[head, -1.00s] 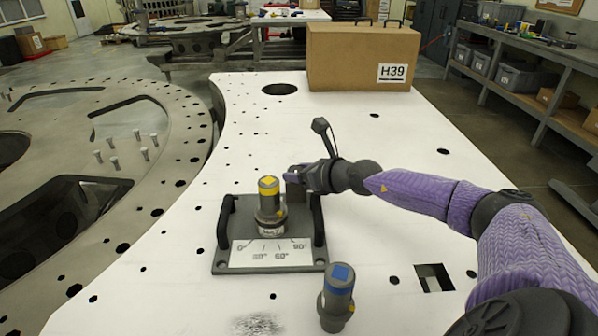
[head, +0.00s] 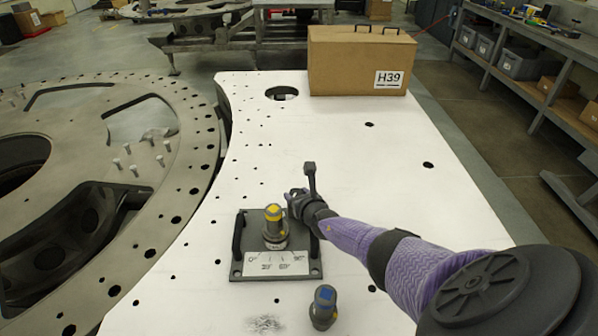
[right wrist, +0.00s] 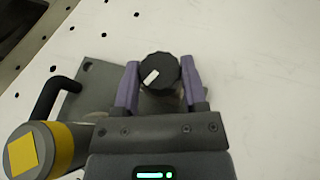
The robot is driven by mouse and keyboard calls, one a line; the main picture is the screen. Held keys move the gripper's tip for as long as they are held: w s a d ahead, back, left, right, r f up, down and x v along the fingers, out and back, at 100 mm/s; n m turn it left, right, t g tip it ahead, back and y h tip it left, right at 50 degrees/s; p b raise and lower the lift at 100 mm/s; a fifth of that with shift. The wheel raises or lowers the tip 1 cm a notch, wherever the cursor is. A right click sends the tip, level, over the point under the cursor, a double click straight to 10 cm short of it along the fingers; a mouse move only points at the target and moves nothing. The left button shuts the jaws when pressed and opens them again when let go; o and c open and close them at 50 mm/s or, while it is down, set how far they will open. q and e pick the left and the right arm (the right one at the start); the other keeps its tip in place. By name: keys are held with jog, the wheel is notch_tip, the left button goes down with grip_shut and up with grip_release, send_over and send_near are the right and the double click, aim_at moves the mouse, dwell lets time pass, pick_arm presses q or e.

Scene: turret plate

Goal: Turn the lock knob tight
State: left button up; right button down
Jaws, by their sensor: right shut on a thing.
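The black lock knob (right wrist: 158,73), with a white mark on its top, sits between the two purple fingers of my right gripper (right wrist: 158,88) in the right wrist view. The gripper is shut on it. In the head view my right gripper (head: 291,199) is at the far right corner of the grey fixture plate (head: 240,271) and hides the knob. A yellow-topped grey cylinder (head: 274,228) stands upright on the plate, left of the gripper. A white angle scale (head: 277,264) lies in front of it. My left gripper is not in view.
Black handles (head: 238,232) rise at the plate's sides. A blue-topped cylinder (head: 324,307) stands in front of the plate. A cardboard box marked H39 (head: 345,62) stands at the back of the white table (head: 390,190). The table right of my arm is mostly clear.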

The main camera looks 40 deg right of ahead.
jog(key=shift+w+a+m+g+h+p, duration=0.1)
jog(key=shift+m+g+h+p, duration=0.1)
jog(key=shift+m+h, duration=0.3)
jog(key=shift+a+m+g+h+p, duration=0.1)
jog(key=shift+m+g+h, duration=0.1)
jog(key=shift+m+h, duration=0.5)
jog(key=shift+h, duration=0.1)
jog(key=shift+a+f+g, duration=0.1)
jog(key=shift+f+g, duration=0.05)
jog(key=shift+g, duration=0.15)
jog(key=shift+c, duration=2.2)
grip_release()
jog(key=o, duration=0.3)
jog(key=shift+a, duration=0.1)
notch_tip(320, 180, up, 10)
jog(key=p, duration=0.9)
jog(key=shift+r+p, duration=0.2)
jog(key=shift+p, duration=0.2)
jog(key=shift+f, duration=0.1)
